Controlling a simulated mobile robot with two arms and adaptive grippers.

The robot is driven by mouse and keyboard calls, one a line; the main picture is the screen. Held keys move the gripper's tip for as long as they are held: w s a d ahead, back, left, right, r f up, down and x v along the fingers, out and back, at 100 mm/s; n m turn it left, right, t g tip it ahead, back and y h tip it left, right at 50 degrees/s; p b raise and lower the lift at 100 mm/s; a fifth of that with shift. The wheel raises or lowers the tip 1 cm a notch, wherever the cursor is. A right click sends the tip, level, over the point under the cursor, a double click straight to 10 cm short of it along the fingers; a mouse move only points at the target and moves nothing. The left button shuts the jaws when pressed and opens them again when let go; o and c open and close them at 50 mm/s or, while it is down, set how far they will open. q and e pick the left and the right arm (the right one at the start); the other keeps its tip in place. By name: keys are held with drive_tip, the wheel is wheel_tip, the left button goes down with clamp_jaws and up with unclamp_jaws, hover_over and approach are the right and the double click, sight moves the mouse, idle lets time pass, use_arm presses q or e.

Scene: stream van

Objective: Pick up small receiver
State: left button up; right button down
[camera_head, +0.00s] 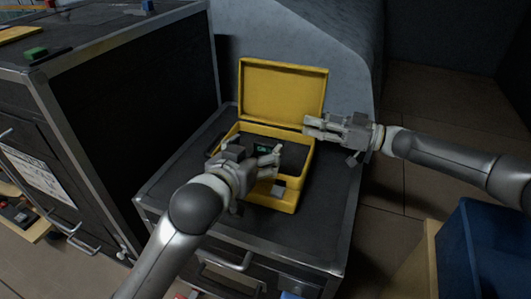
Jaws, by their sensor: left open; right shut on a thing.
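A yellow case (284,203) stands on the black cabinet with its lid (284,92) raised. Inside it is a dark lining, and a small dark device with a green-lit display (262,149), which looks like the small receiver, shows between my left gripper's fingers. My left gripper (256,150) is open over the case, its fingers spread on either side of the device. It hides part of the device and the case front; I cannot tell whether it touches them. My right gripper (308,126) is shut at the lid's lower right edge and appears to grip it.
The black metal-edged cabinet top (336,225) has some clear room right of the case. A taller black case (130,90) stands close on the left, with a small green item (36,53) on top. A blue bin (490,245) stands at the lower right.

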sight(264, 145)
use_arm(q)
drive_tip(key=shift+f+x, duration=0.1)
drive_tip(key=shift+x, duration=1.25)
drive_tip(key=shift+f+x, duration=0.15)
drive_tip(key=shift+x, duration=1.25)
drive_tip(key=c, duration=1.2)
drive_tip(key=shift+o, duration=0.2)
drive_tip(key=shift+r, duration=0.1)
wheel_tip(264, 145, up, 10)
drive_tip(key=shift+a+f, duration=0.1)
use_arm(e)
drive_tip(key=c, duration=1.1)
unclamp_jaws()
